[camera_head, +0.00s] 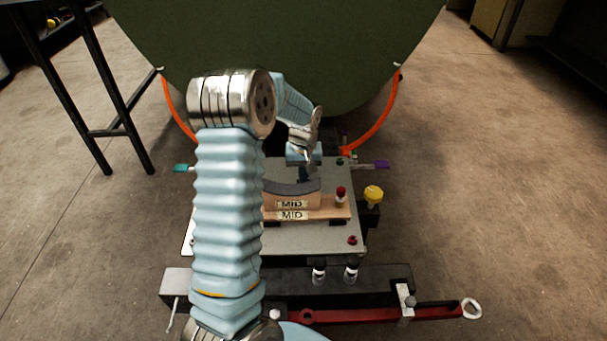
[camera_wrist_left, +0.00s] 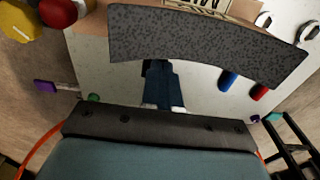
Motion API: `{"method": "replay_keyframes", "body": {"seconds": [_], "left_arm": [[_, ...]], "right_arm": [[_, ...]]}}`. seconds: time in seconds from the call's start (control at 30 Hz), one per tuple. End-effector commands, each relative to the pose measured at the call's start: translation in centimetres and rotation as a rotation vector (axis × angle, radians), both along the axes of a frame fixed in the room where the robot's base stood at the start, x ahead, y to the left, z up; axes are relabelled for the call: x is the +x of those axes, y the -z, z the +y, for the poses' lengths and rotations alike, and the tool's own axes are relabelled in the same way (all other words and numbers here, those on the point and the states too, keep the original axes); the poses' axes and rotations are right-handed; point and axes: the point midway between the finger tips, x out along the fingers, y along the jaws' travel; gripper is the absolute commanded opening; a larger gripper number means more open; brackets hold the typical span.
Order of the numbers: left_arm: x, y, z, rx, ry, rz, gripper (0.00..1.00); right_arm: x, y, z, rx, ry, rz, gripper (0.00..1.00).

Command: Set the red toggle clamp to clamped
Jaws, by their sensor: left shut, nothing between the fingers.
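My left gripper (camera_head: 307,172) is shut and empty, pointing down at the back of the grey fixture plate (camera_head: 300,238). In the left wrist view its fingers (camera_wrist_left: 155,68) are together beside a dark curved block (camera_wrist_left: 205,42). A short red handle (camera_wrist_left: 260,92) lies low over the plate at the right in that view, next to a blue handle (camera_wrist_left: 228,80), apart from the fingers. It looks like the red toggle clamp, but its mechanism is too small to tell whether it is clamped. My left arm covers the plate's left side in the head view. My right gripper is not in view.
A red-topped knob (camera_head: 341,191) and a yellow knob (camera_head: 374,195) stand at the right. Purple (camera_head: 376,165) and teal (camera_head: 183,168) handles stick out sideways. A large green panel (camera_head: 280,50) hangs behind. A red bar (camera_head: 380,315) lies in front.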

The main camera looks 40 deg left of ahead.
Motion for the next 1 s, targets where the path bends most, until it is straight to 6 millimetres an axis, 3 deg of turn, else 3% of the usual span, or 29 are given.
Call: {"method": "replay_keyframes", "body": {"seconds": [0.17, 0.6, 0.8, 1.0], "left_arm": [[0.0, -2.0, 0.0, 0.000, 0.000, -0.004, 0.00], [-0.4, -11.4, -0.4, 0.000, 0.000, -0.004, 0.00], [-0.5, -13.4, -0.5, 0.001, 0.000, -0.002, 0.00], [-0.5, -13.8, -0.5, 0.001, 0.000, -0.001, 0.00]], "right_arm": [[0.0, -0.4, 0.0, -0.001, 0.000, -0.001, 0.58], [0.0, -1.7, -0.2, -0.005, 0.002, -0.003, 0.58], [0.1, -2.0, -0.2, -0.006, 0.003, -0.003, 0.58], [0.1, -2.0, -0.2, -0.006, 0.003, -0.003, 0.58]]}}
